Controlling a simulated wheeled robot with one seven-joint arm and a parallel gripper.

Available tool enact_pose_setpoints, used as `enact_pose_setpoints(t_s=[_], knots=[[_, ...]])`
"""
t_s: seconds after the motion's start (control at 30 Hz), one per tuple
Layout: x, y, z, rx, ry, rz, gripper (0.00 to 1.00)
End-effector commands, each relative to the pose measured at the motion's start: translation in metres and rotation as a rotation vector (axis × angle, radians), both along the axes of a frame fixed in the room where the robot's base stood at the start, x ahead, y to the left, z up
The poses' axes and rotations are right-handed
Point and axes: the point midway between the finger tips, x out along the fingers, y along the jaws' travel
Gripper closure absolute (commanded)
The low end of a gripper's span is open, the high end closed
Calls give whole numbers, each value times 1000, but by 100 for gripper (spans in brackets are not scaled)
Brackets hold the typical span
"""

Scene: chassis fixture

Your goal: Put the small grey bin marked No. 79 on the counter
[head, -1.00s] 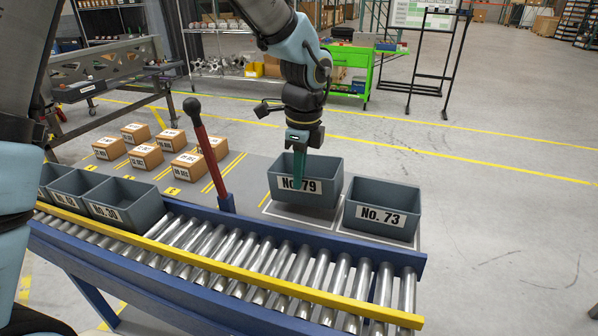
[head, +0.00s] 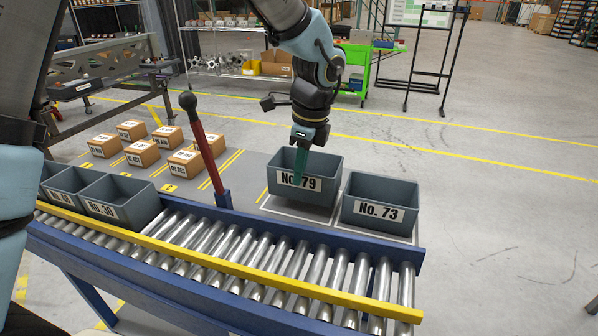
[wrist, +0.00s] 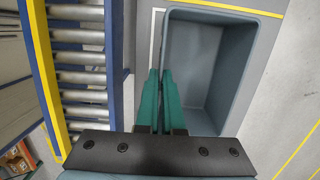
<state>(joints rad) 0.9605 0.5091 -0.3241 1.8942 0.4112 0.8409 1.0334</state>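The small grey bin marked No. 79 (head: 327,185) stands upright on a white-outlined spot of the grey counter (head: 250,185), left of the bin No. 73. My gripper (head: 298,180) points down at the bin's near wall, its green fingers crossing the label. In the wrist view my gripper (wrist: 160,72) has its two fingers close together astride the wall of the bin (wrist: 205,15), one outside and one inside. They look shut on that wall. The bin's inside looks empty. Whether its base is slightly raised cannot be told.
A grey bin No. 73 (head: 380,211) stands close on the right. A roller conveyor (head: 250,270) with a yellow rail runs in front, with grey bins at its left end. A red lever (head: 205,150) rises left of the gripper. Small cardboard boxes (head: 142,153) sit on the counter's left part.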

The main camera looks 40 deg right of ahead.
Motion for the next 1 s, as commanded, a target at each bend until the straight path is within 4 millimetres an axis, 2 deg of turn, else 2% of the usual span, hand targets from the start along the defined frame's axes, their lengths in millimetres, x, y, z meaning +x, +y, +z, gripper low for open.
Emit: enact_pose_setpoints(t_s=[1.0], knots=[[6,4,0,0,0,1,100]])
